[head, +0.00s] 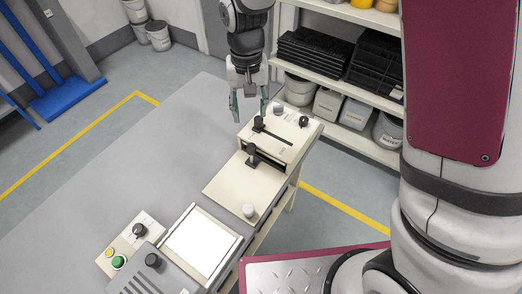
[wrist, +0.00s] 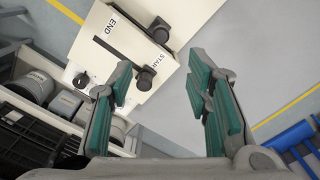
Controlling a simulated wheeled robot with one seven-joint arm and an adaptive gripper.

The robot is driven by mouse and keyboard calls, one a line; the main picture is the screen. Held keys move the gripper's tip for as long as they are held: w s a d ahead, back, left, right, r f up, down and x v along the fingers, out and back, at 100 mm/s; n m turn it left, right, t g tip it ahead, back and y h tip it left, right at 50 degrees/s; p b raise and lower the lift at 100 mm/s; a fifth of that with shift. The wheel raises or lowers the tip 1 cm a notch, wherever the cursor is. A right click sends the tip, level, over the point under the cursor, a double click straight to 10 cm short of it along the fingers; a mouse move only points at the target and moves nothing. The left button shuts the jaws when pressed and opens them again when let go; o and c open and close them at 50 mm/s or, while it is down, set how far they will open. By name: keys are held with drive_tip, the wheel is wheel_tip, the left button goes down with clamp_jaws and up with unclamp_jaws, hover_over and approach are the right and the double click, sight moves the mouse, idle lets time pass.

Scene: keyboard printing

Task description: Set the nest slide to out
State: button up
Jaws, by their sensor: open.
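A cream machine (head: 290,140) stands on the grey table. Its top has a dark slot with a black knob (head: 259,123) on it; in the wrist view this knob (wrist: 146,79) sits by the word START, with END farther along. A second black knob (head: 252,152) stands at the front of the machine, at the edge of a flat cream plate (head: 226,184); it also shows in the wrist view (wrist: 159,28). I cannot tell from any label which part is the nest slide. My gripper (head: 249,107) is open and empty behind the machine, apart from both knobs; its green-padded fingers (wrist: 161,88) frame the START knob from behind.
A black dial (head: 304,121) sits on the machine's far right. A pale knob (head: 248,210) and a white panel (head: 200,242) lie nearer. A control box (head: 128,245) with green and yellow buttons is at front left. Shelves (head: 345,135) with bins stand behind right. The table's left is clear.

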sight(251, 145)
wheel_tip(251, 145, down, 14)
drive_tip(key=shift+s+r+p, duration=0.1)
drive_tip(key=shift+s+p, duration=0.05)
drive_tip(key=shift+p, duration=0.55)
drive_tip(key=shift+c, duration=0.6)
clamp_jaws()
